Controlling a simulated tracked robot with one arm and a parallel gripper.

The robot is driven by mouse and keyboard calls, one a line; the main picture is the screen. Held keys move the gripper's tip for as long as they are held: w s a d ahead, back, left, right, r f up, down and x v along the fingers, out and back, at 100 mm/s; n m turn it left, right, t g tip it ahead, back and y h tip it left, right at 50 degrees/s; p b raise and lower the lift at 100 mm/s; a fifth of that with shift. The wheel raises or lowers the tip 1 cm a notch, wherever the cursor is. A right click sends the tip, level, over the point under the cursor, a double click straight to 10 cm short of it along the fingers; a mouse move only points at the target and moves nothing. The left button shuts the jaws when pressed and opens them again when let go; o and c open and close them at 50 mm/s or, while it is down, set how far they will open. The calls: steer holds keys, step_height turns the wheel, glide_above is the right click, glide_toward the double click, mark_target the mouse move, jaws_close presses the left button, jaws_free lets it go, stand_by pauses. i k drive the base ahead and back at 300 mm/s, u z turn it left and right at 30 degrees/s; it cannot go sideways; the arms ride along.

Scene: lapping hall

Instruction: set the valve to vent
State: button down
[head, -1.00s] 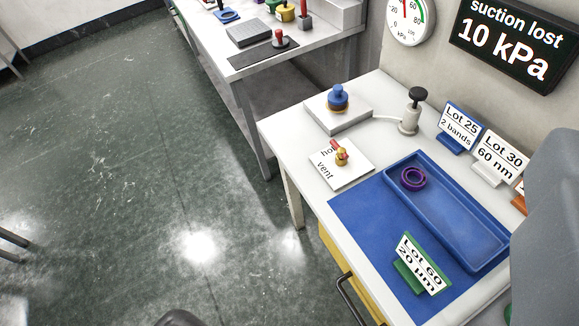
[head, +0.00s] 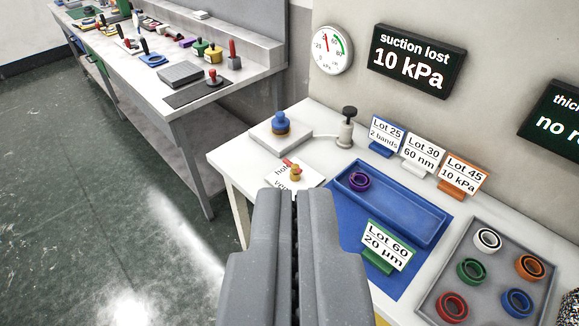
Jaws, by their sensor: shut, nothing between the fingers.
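The valve (head: 294,172) is a small brass body with a red lever on a white plate marked "hold" and "vent". In the head view it sits near the middle of the picture, on the white table. The lever points up and to the left, toward the "hold" word; the "vent" word is partly hidden by my gripper. My gripper (head: 296,192) is shut and empty. It rises from the bottom of the picture, its fingertips appearing just below the valve plate; I cannot tell the gap in depth.
A blue tray (head: 425,232) with a purple ring stands right of the valve. A green "Lot 60" sign (head: 387,247) stands before it. A blue-knobbed block (head: 262,143) and a black-knobbed hand pump (head: 346,130) stand behind. A grey ring tray (head: 428,307) is at right.

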mark_target(295, 168)
steer(key=u, duration=0.05)
steer(key=k, duration=0.6)
steer(key=z, duration=0.55)
steer(key=i, duration=1.6)
steer(key=u, duration=0.25)
